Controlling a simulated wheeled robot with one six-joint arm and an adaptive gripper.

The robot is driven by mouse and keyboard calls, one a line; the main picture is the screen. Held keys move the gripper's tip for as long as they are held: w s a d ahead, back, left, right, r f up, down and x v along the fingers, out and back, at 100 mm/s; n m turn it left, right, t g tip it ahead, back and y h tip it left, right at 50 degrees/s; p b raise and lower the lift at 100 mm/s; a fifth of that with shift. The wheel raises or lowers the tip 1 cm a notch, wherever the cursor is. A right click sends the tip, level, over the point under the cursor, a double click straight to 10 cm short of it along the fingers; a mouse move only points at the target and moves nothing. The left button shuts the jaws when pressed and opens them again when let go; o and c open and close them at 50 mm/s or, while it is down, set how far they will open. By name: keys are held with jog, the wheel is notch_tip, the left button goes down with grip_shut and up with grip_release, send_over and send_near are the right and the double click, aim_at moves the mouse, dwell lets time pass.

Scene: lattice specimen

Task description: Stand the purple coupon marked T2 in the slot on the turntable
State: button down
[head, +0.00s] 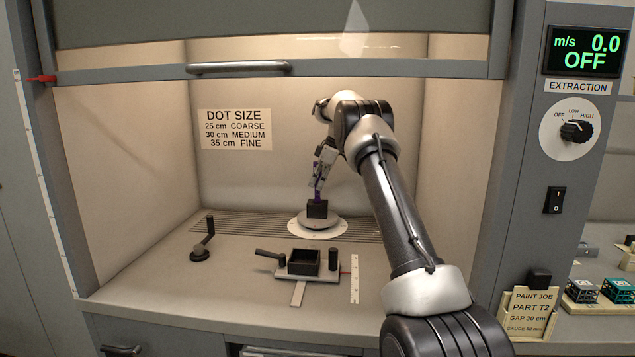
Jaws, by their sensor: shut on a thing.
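My gripper (320,183) reaches into the fume hood, pointing down, shut on the purple coupon (318,196). Only a small purple part of the coupon shows below the fingers; its T2 mark cannot be read. The coupon is upright at the top of a dark block (317,210) on the turntable (304,221), a grey disc over a white marked ring. The slot itself is hidden. I cannot tell whether the coupon is in the slot or just above it.
A black open box on a slide (299,276) and a hand crank (201,252) stand in front of the turntable. A white ruler (354,279) lies to the right. Lattice parts (582,291) and a job card (528,314) are outside right.

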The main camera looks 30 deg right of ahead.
jog(key=shift+f, duration=0.1)
jog(key=c, duration=1)
grip_release()
jog(key=shift+v, duration=2.55)
jog(key=v, duration=0.7)
jog(key=shift+r, duration=0.25)
